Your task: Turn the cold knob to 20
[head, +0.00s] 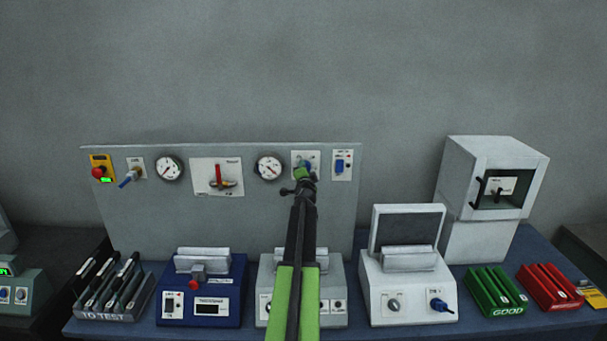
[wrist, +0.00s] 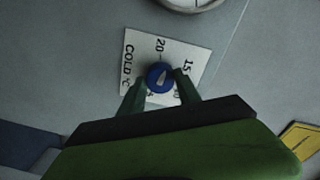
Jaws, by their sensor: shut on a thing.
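The cold knob (wrist: 159,77) is blue with a pale wedge-shaped pointer. It sits on a white plate (wrist: 138,48) marked COLD °C, with 20 above the knob and 15 to its upper right. The pointer tilts up and slightly right, between the 20 and 15 marks as far as I can tell. My gripper (wrist: 160,88) has one green finger on each side of the knob and is shut on it. In the head view my gripper (head: 304,178) covers much of the knob and the plate on the grey panel.
A round gauge (head: 269,167) is left of the cold knob, and a plate with a blue switch (head: 341,165) is close on its right. A red-handled valve (head: 218,178) is further left. Several devices stand on the blue bench below the panel (head: 130,220).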

